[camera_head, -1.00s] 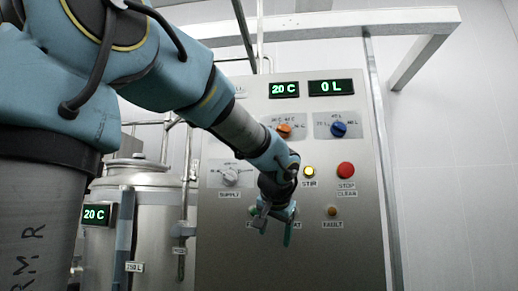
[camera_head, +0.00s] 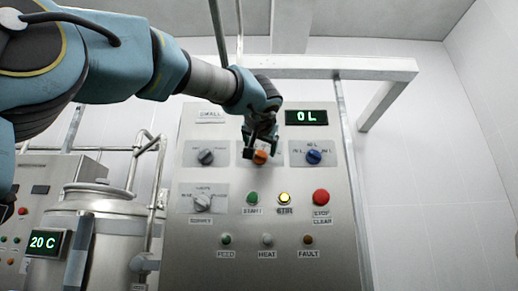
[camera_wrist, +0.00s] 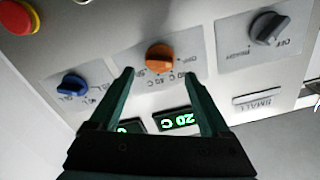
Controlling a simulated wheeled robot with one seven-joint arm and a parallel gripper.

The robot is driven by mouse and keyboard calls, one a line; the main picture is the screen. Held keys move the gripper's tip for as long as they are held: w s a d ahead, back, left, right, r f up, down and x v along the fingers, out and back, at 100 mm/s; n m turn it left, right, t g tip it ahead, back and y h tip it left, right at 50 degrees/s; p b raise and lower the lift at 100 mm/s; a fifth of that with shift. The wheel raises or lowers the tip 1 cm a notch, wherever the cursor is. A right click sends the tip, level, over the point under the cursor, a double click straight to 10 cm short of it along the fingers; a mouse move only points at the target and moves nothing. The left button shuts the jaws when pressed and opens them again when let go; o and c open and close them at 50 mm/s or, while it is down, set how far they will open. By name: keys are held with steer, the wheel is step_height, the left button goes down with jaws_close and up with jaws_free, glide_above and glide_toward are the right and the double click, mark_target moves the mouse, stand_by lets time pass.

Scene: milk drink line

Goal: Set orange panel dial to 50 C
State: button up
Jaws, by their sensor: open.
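The orange dial (camera_head: 261,157) is on the upper middle of the grey control panel (camera_head: 185,245), partly covered by my gripper in the head view. In the wrist view the orange dial (camera_wrist: 160,57) shows whole, just beyond and between my fingertips, on a plate with temperature marks that are partly hidden and hard to read. My gripper (camera_wrist: 158,72) is open and empty. In the head view my gripper (camera_head: 260,150) hangs in front of the dial. I cannot tell whether it touches it. The temperature display (camera_wrist: 178,121) reads 20 C in the wrist view.
A blue dial (camera_head: 313,157) is right of the orange one and a dark dial (camera_head: 206,157) left. A supply knob (camera_head: 203,202), a green start button (camera_head: 252,198), a lit yellow stir button (camera_head: 284,199) and a red stop button (camera_head: 321,197) sit below. A steel tank (camera_head: 100,225) stands left.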

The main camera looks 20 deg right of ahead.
mark_target(260, 153)
steer(key=shift+p+x, duration=0.7)
steer(key=shift+x, duration=1.6)
steer(key=c, duration=1.2)
